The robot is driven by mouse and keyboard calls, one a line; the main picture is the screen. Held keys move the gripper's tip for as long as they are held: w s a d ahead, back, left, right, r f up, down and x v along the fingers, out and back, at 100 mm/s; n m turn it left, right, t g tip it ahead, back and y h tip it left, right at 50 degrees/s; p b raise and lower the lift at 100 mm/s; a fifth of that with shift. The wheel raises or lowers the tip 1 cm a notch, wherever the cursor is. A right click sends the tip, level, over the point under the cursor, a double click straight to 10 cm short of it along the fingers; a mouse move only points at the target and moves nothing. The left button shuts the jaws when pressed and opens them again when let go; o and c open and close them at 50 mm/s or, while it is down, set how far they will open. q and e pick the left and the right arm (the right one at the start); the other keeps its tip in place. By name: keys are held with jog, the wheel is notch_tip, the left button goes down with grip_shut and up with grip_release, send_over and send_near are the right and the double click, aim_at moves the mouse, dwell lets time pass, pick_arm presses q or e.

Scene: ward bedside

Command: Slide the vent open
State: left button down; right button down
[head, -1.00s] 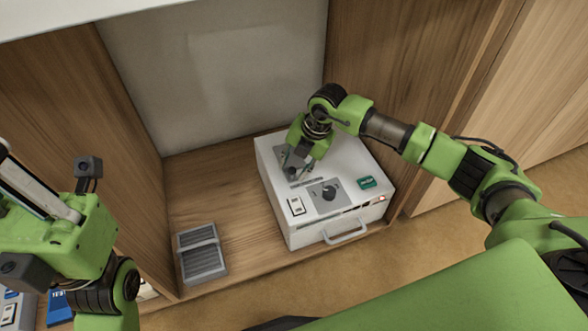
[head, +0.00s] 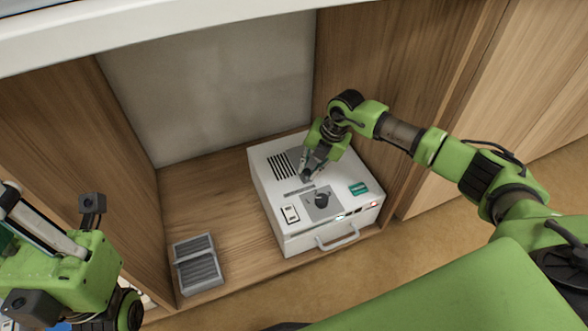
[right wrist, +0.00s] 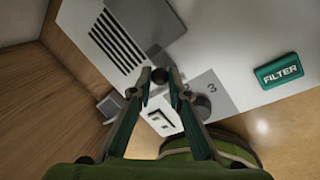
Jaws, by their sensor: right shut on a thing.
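A white box-shaped device (head: 277,212) stands in the wooden cubby. On its top is the vent, a row of dark open slots (head: 283,165), also plain in the right wrist view (right wrist: 118,42). A grey sliding plate (right wrist: 150,22) lies just right of the slots. My right gripper (head: 306,178) is over the device top, its fingertips (right wrist: 160,80) closed on a small dark round knob (right wrist: 160,75) by the plate's near end. The fingers partly hide the plate. My left arm shows at the left edge of the head view; its fingertips are not seen.
The device top also bears a rotary dial (head: 321,200), a white rocker switch (head: 290,214) and a green FILTER button (right wrist: 281,71). A handle (head: 338,239) is on its front. A grey slatted object (head: 198,265) sits to the left. Wooden walls flank the cubby.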

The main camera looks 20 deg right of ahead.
jog(key=shift+d, duration=0.35)
jog(key=c, duration=1.9)
grip_release()
jog(key=shift+r, duration=0.3)
jog(key=v, duration=1.1)
jog(key=shift+d+r, duration=0.2)
